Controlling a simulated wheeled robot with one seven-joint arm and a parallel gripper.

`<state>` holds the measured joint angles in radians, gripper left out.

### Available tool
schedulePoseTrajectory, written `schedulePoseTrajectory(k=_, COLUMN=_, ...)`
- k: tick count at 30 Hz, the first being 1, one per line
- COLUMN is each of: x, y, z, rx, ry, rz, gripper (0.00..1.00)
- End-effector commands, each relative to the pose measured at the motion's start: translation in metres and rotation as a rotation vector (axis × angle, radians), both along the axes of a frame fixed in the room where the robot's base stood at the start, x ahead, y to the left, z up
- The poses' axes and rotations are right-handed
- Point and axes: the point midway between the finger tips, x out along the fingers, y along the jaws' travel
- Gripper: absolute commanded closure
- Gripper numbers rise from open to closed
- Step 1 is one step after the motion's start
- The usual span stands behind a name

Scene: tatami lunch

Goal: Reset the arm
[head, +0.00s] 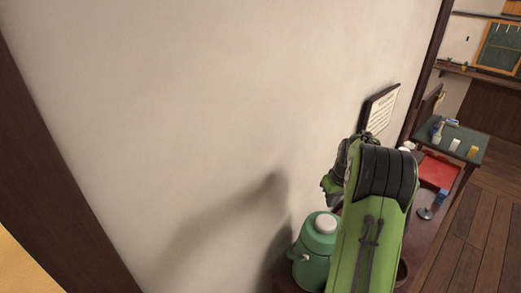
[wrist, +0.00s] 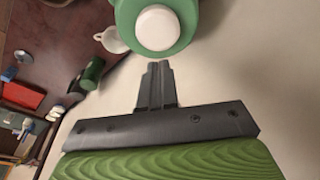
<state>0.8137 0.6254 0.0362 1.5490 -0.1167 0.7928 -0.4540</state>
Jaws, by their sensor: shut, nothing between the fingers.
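My gripper (wrist: 158,70) shows in the wrist view with its two dark fingers together and nothing between them. Its fingertips point toward a green jug (wrist: 125,15) with a white lid (wrist: 158,28), and a small gap shows between them in the picture. In the head view my green arm rises in front of the wall, and it hides most of the gripper's fingers. The green jug (head: 313,262) stands just left of the arm there, partly covered by it.
A pale wall (head: 180,110) fills the left and middle. A framed sign (head: 380,108) hangs on it. A red tray (head: 440,170) and a green-topped table (head: 465,138) lie to the right. A white cup (wrist: 112,40) and a dark green cylinder (wrist: 91,73) are near the jug. Wooden floor (head: 465,250) is open at right.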

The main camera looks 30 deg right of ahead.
Motion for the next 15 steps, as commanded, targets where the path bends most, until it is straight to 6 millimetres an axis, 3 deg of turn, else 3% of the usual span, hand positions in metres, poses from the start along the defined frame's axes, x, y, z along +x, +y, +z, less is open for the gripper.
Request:
schedulePoseTrajectory(k=4, x=0.001, y=0.004, z=0.003, rx=-0.002, ry=-0.002, rz=0.004, gripper=1.00)
schedulePoseTrajectory(k=7, x=0.005, y=0.030, z=0.023, rx=-0.018, ry=-0.015, rz=0.025, gripper=1.00)
schedulePoseTrajectory(k=11, x=0.001, y=0.099, z=0.065, rx=-0.050, ry=-0.051, rz=0.069, gripper=1.00)
schedulePoseTrajectory(k=15, x=-0.027, y=0.173, z=0.097, rx=-0.072, ry=-0.095, rz=0.111, gripper=1.00)
